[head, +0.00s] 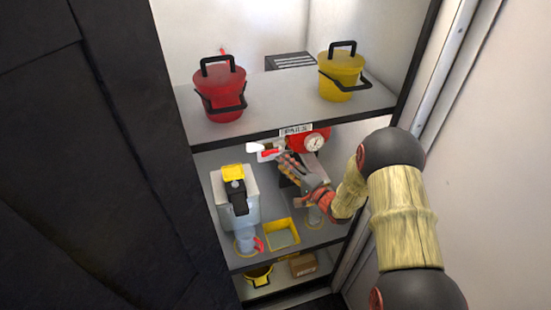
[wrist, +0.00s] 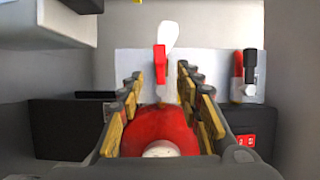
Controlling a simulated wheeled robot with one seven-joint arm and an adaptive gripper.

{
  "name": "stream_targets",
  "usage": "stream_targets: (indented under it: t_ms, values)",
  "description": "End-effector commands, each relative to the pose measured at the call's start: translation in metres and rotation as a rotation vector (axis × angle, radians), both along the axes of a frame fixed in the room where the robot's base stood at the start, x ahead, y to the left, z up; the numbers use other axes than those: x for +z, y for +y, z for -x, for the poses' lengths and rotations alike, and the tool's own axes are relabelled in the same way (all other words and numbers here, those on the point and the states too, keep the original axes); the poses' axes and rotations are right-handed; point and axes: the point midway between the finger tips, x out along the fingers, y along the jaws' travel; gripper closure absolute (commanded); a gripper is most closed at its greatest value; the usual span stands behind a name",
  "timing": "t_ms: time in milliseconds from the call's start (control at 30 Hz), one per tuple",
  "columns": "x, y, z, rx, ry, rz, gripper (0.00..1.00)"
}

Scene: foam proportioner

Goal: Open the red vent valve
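A small red lever (wrist: 160,62) stands upright just past the fingertips in the wrist view, with a white paddle-shaped piece (wrist: 168,36) above it. In the head view a red part (head: 270,154) and a white piece (head: 253,147) show beside the fingertips. Nothing is labelled as the vent valve. My gripper (wrist: 160,84) is open, with a clear gap between its padded fingers; the lever lines up with that gap. I cannot tell whether a finger touches it. In the head view my gripper (head: 281,160) reaches into the middle shelf bay from the right.
A red body (wrist: 160,128) lies below the fingers; a red unit with a gauge (head: 314,142) sits under the upper shelf. A red-and-black handle (wrist: 238,78) stands right of the lever. Red (head: 221,92) and yellow (head: 341,75) pails stand above; a jug-like container (head: 235,200) stands left.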

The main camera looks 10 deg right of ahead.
Motion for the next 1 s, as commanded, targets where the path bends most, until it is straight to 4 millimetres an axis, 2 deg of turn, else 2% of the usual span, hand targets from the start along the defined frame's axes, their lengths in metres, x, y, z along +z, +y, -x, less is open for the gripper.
stream_targets:
  t_ms: [100, 300, 900, 967, 1000]
  values:
    - [0.000, -0.009, 0.015, -0.003, 0.001, 0.000, 0.65]
    - [0.001, -0.015, 0.027, -0.001, -0.001, 0.001, 0.65]
    - [0.000, -0.015, 0.027, 0.000, -0.014, 0.031, 0.65]
    - [-0.007, -0.016, 0.027, -0.003, -0.013, 0.086, 0.65]
    - [-0.017, -0.018, 0.026, -0.007, -0.002, 0.143, 0.65]
